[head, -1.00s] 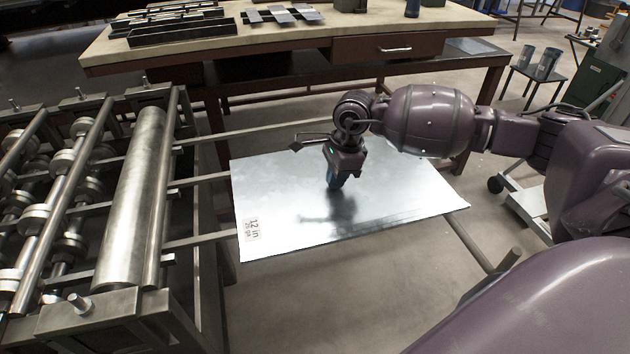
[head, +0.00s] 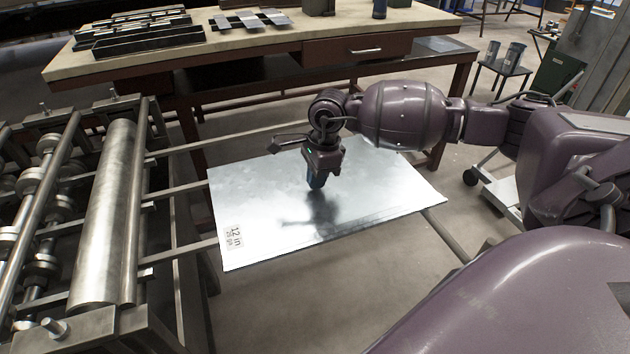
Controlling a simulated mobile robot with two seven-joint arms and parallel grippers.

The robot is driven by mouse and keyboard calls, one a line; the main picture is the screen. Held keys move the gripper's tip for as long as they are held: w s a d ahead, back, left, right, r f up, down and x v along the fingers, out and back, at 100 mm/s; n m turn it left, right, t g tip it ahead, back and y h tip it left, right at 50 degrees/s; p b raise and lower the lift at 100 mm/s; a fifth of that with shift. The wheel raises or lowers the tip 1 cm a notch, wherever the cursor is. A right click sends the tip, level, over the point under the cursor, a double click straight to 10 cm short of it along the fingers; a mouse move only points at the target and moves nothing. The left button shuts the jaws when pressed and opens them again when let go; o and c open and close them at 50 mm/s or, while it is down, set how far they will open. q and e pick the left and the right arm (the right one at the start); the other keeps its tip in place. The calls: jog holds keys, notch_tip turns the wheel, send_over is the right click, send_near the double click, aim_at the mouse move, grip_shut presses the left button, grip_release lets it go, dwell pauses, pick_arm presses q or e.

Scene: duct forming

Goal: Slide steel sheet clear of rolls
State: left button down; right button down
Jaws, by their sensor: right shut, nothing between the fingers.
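The steel sheet (head: 375,185) is a flat, shiny panel marked "12 in" near its left edge. It lies level on the support rails right of the rolls. A gap shows between its left edge and the rolls (head: 108,215). My right gripper (head: 316,184) points down over the middle of the sheet, its fingers shut with nothing between them. The fingertips are at or just above the sheet's surface; I cannot tell whether they touch. A dark reflection shows below them. My left gripper is out of view.
The roll machine's frame (head: 88,322) stands at the left. Support rails (head: 180,190) run from it under the sheet. A workbench (head: 262,48) with a drawer and metal parts stands behind. Open floor (head: 300,305) lies in front of the sheet.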

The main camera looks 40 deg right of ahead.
aim_at(361, 178)
jog(key=s+d, duration=0.1)
jog(key=d, duration=0.2)
jog(key=s+d, duration=0.1)
jog(key=d, duration=0.3)
jog(key=s+d, duration=0.1)
jog(key=d, duration=0.3)
jog(key=shift+s+d+r, duration=0.1)
jog(key=shift+s+r, duration=0.05)
jog(key=shift+s, duration=0.05)
jog(key=shift+s, duration=0.1)
